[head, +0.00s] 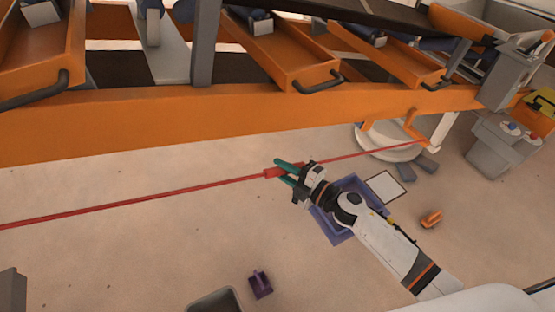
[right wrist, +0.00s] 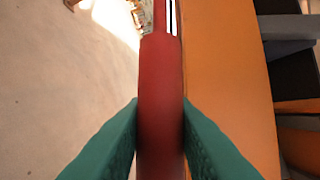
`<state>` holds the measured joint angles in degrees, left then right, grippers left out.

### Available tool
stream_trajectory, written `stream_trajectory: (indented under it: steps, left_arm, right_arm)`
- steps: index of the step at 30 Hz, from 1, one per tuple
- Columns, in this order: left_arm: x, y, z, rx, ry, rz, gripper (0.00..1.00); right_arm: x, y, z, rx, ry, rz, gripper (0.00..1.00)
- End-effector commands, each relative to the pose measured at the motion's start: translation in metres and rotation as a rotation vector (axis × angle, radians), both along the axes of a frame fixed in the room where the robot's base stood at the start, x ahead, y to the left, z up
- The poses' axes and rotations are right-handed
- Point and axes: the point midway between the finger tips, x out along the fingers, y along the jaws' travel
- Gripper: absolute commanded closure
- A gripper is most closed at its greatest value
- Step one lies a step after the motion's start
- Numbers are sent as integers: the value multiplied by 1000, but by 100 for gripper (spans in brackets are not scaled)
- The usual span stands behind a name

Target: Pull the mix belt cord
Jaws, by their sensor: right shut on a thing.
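The red belt cord (head: 150,193) runs across the head view from the left edge to the orange frame at the right. It has a thicker red grip (head: 272,173) on it. My right gripper (head: 280,171) has its green fingers closed around this grip. In the right wrist view the red grip (right wrist: 161,90) stands between the two green fingers (right wrist: 161,140), which touch it on both sides. My left gripper is not in view.
An orange conveyor frame (head: 200,115) with trays and black handles (head: 323,84) spans the top, just beyond the cord. A blue-purple bin (head: 335,232) lies beneath my right arm. A grey box with buttons (head: 500,145) stands at right. The floor at left is mostly clear.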

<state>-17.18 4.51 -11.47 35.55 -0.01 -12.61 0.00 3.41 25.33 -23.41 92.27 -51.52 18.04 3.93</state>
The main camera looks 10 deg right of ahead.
Motion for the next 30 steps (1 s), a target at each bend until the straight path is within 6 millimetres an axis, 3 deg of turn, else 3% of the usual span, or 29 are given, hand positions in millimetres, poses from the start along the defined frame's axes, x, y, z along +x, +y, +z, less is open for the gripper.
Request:
stream_trajectory:
  steps: [8,9,13,23,30]
  left_arm:
    - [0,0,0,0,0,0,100]
    - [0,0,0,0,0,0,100]
    - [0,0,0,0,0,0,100]
    - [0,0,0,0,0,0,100]
    - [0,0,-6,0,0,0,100]
  right_arm:
    - [-2,0,0,0,0,1,100]
    - [-2,0,0,0,0,0,74]
    - [-2,0,0,0,-1,0,55]
    - [-5,-3,0,0,-1,0,55]
    - [-35,-28,-3,-3,2,-1,55]
